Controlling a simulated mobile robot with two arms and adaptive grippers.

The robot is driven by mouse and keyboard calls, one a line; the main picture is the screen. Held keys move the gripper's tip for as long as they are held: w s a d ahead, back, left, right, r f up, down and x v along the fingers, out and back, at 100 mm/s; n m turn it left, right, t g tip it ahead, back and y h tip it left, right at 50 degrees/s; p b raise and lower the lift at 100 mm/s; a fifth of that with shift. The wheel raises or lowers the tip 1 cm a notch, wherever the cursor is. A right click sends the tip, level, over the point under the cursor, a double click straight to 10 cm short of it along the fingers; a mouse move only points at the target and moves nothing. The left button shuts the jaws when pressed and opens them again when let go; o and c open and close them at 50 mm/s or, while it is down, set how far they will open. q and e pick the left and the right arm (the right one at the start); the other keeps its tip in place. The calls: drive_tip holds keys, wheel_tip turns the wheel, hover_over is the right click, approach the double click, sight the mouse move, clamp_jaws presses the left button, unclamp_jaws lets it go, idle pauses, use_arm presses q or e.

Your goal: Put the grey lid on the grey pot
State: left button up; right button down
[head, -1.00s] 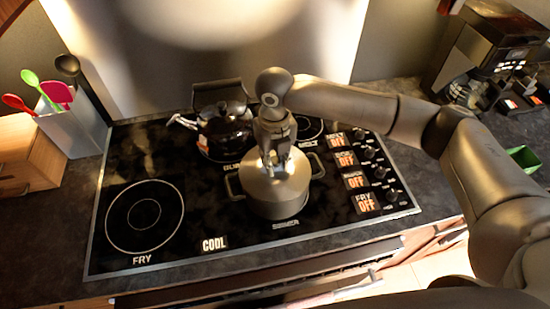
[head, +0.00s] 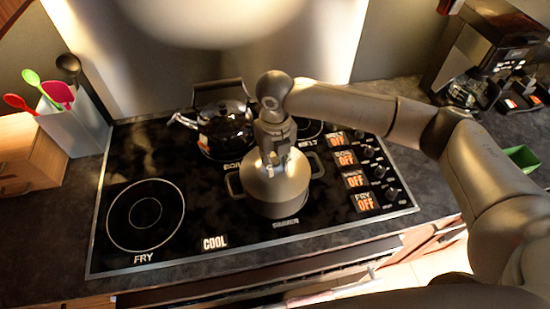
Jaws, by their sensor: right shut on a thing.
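The grey pot (head: 277,208) stands on the front right burner of the black cooktop, with a handle on each side. The grey lid (head: 262,184) is at the top of the pot, over its opening. I cannot tell whether it is fully seated on the rim. My right gripper (head: 275,160) points down above the pot's middle and is shut on the lid at its top; the fingers hide the lid's knob. My left gripper is not in view.
A black kettle (head: 226,128) stands just behind and left of the pot. Control knobs (head: 369,150) line the cooktop's right side. A utensil holder (head: 78,119) is at the left, a coffee maker (head: 485,55) at the back right. The front left burner (head: 145,214) is bare.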

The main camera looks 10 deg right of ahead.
idle(0.4)
drive_tip(key=c, duration=1.1)
unclamp_jaws()
drive_tip(key=shift+c, duration=0.2)
drive_tip(key=shift+f, duration=0.1)
drive_tip(key=o, duration=0.5)
drive_tip(key=shift+c, duration=0.2)
